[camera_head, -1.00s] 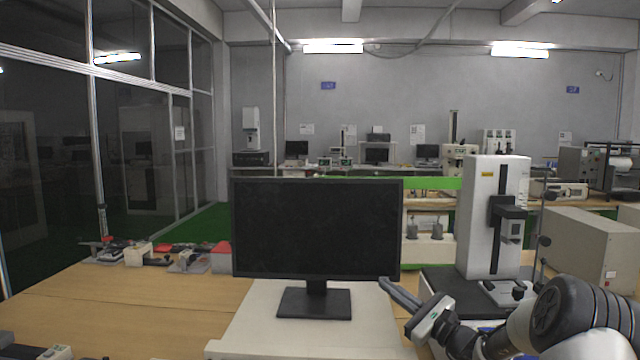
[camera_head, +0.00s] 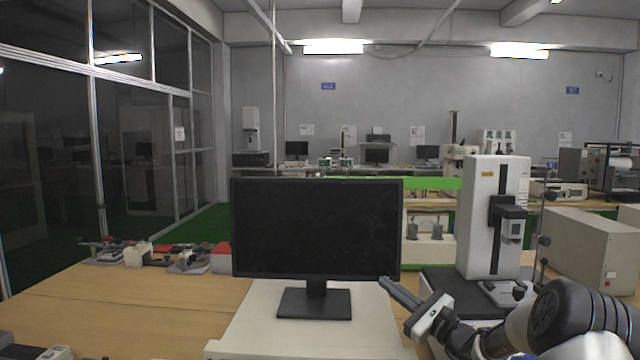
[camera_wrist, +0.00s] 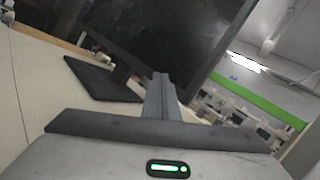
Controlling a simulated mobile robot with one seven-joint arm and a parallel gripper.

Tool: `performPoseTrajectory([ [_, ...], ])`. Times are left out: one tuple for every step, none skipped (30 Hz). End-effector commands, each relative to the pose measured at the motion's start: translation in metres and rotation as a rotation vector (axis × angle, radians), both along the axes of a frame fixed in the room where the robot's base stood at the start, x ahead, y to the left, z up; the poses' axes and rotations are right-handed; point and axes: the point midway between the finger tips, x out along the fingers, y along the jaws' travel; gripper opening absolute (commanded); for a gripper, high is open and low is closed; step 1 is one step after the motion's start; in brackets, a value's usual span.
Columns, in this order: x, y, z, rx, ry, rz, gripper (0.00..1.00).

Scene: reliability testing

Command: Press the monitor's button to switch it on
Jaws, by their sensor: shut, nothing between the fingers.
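The monitor (camera_head: 316,228) stands upright on a pale box-like stand (camera_head: 260,325), its screen dark. It also shows tilted in the wrist view (camera_wrist: 150,35), with its black foot (camera_wrist: 103,80) at left. My gripper (camera_head: 384,281) is shut and empty. Its fingertips are at the monitor's lower right corner in the head view; whether they touch it I cannot tell. In the wrist view the closed fingers (camera_wrist: 160,78) point at the lower edge of the monitor. The button itself cannot be made out in either view.
A white test instrument (camera_head: 480,215) on a dark base stands right of the monitor, close behind my arm. A beige box (camera_head: 585,250) is farther right. Small devices (camera_head: 150,255) lie at the left on the wooden table (camera_head: 110,300). The table's left front is mostly clear.

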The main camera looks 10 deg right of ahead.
Motion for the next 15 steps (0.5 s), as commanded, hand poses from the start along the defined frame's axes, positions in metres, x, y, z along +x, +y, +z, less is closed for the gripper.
performPoseTrajectory([
  [0.0004, 0.0001, -0.0002, 0.0, 0.0, 0.0, 0.0],
  [0.0007, 0.0, -0.0003, 0.0, 0.0, 0.0, 0.0],
  [0.0011, 0.0, -0.0004, 0.0, 0.0, 0.0, 0.0],
  [0.0014, -0.0001, -0.0005, 0.0, 0.0, 0.0, 0.0],
  [0.0018, -0.0001, -0.0005, 0.0, 0.0, 0.0, 0.0],
  [0.0022, -0.0002, -0.0006, 0.0, 0.0, 0.0, 0.0],
  [0.0024, -0.0002, -0.0005, 0.0, 0.0, 0.0, 0.0],
  [0.0023, -0.0002, -0.0004, 0.0, 0.0, 0.0, 0.0],
  [0.0023, -0.0002, -0.0004, 0.001, 0.0, 0.0, 0.0],
  [0.0022, -0.0002, -0.0003, 0.001, 0.0, 0.0, 0.0],
  [0.0019, -0.0002, -0.0002, 0.001, 0.0, 0.0, 0.0],
  [0.0011, -0.0002, 0.0, 0.0, 0.0, 0.0, 0.0],
  [0.0003, -0.0001, 0.0003, 0.0, 0.0, 0.0, 0.0],
  [-0.0007, 0.0001, 0.0006, 0.0, 0.0, 0.0, 0.0],
  [-0.0024, 0.0002, 0.001, 0.0, 0.0, 0.0, 0.0],
])
